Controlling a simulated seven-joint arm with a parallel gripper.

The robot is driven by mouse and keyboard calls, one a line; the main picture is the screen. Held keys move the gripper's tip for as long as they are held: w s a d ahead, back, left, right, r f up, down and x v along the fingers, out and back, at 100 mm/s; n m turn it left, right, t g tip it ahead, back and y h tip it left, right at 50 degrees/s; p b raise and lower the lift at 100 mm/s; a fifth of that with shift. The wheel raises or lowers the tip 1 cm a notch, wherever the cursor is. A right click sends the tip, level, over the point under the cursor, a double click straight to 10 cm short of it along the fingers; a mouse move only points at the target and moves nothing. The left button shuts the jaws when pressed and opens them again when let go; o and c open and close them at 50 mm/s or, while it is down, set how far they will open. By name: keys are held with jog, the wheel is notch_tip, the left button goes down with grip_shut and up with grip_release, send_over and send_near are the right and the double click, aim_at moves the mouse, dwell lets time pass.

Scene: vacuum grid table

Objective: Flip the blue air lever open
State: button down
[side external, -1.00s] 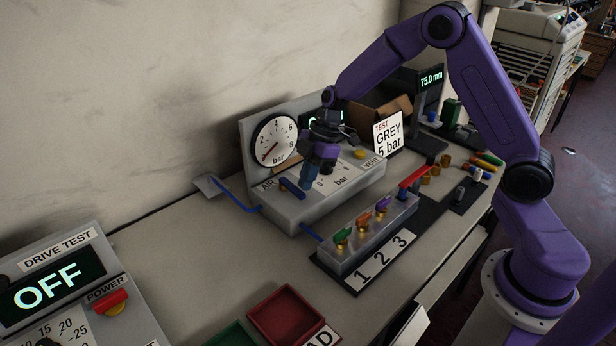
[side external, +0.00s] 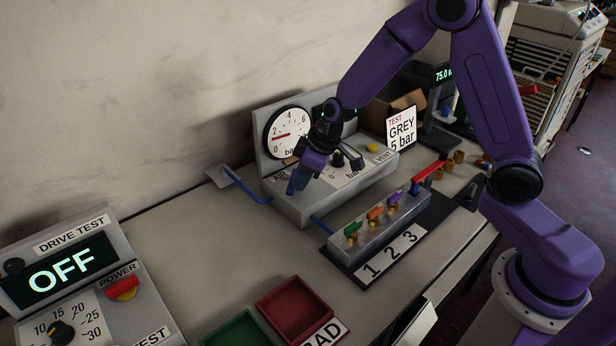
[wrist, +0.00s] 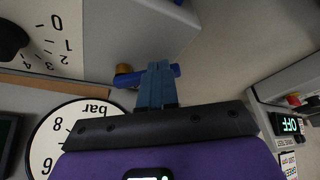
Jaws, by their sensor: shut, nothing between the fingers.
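The blue air lever (wrist: 176,71) shows in the wrist view, running crosswise beside a brass pivot (wrist: 123,70) near the edge of the grey panel. My gripper (wrist: 160,66) is shut and empty, its fingertips over or against the lever; contact is not clear. In the side view my gripper (side external: 296,186) is low at the AIR end of the grey regulator box (side external: 300,208) and mostly hides the lever. The pressure gauge (side external: 289,133) has its red needle between 0 and 2.
The black regulator knob (side external: 338,160) and a yellow button (side external: 372,148) are to the right on the box. A valve block (side external: 372,235) with green, orange and purple levers stands in front. Blue hoses (side external: 253,195) leave the box. A drive tester (side external: 75,275) is front left.

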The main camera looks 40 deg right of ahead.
jog(key=shift+w+a+m+t+h, duration=0.1)
jog(key=shift+w+a+m+h, duration=0.2)
jog(key=shift+m, duration=0.45)
jog(key=shift+w+a+m+t+h, duration=0.2)
jog(key=shift+a+m, duration=0.25)
jog(key=shift+m, duration=0.35)
jog(key=shift+w+a+m+h, duration=0.2)
jog(key=shift+a+m+h, duration=0.15)
jog(key=shift+m, duration=0.4)
jog(key=shift+w+a, duration=0.1)
jog(key=shift+w, duration=0.05)
jog(key=shift+w+a, duration=0.1)
jog(key=shift+w, duration=0.05)
jog(key=shift+w+a, duration=0.2)
jog(key=shift+w, duration=0.1)
jog(key=shift+w+a, duration=0.1)
jog(key=shift+w, duration=0.05)
jog(key=shift+s, duration=0.65)
jog(key=s, duration=0.2)
jog(key=shift+s, duration=0.3)
jog(key=v, duration=1)
jog(key=shift+s+a, duration=0.15)
jog(key=shift+a, duration=0.25)
